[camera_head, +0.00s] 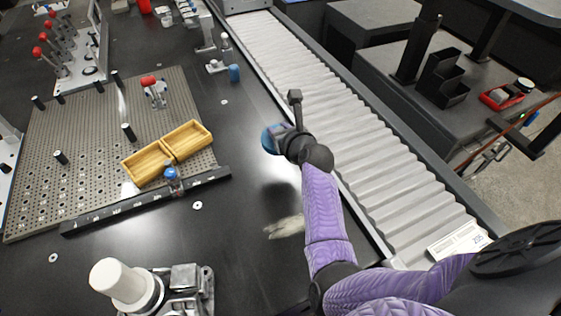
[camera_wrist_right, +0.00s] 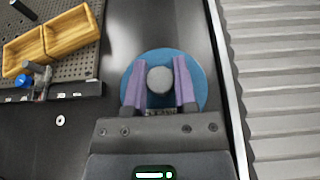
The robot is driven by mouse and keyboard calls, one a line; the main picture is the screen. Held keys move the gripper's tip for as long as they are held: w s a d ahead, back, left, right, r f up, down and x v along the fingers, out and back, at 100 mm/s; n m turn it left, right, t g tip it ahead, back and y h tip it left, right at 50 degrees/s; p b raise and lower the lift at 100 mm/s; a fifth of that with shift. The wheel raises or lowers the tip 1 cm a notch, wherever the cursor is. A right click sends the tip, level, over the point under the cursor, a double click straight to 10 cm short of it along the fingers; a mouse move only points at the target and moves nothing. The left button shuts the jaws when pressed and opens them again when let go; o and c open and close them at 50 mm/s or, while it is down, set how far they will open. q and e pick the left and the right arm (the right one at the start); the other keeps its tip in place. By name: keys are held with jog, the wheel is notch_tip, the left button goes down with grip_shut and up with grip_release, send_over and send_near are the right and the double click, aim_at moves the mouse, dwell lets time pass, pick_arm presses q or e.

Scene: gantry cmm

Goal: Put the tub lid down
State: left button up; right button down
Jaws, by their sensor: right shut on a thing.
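The tub lid (camera_wrist_right: 199,78) is a round blue disc with a grey knob (camera_wrist_right: 159,79) in its middle. In the wrist view the two purple fingers of my right gripper (camera_wrist_right: 160,70) are closed on either side of the knob. In the head view the lid (camera_head: 268,139) shows only in part, behind my right wrist, over the black table between the perforated plate and the roller conveyor. I cannot tell whether the lid touches the table. My left gripper is not in view.
A wooden two-part tray (camera_head: 147,163) lies on the perforated plate (camera_head: 85,140), left of the lid. The ribbed conveyor (camera_head: 330,95) runs along the right. A white cylinder on a metal fixture (camera_head: 118,280) stands at the front left. Black table (camera_head: 245,215) around the lid is mostly clear.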

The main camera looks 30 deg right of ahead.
aim_at(280, 168)
pick_arm(q)
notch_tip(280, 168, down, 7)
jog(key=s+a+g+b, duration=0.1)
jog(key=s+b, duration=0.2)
jog(key=b, duration=0.4)
pick_arm(e)
notch_tip(280, 168, down, 11)
jog(key=shift+r, duration=0.4)
jog(key=shift+c, duration=2)
grip_release()
jog(key=shift+f, duration=0.1)
jog(key=shift+r, duration=0.3)
jog(key=p+v, duration=0.6)
jog(key=v, duration=0.5)
jog(key=shift+s+p, duration=0.35)
jog(key=shift+s, duration=0.15)
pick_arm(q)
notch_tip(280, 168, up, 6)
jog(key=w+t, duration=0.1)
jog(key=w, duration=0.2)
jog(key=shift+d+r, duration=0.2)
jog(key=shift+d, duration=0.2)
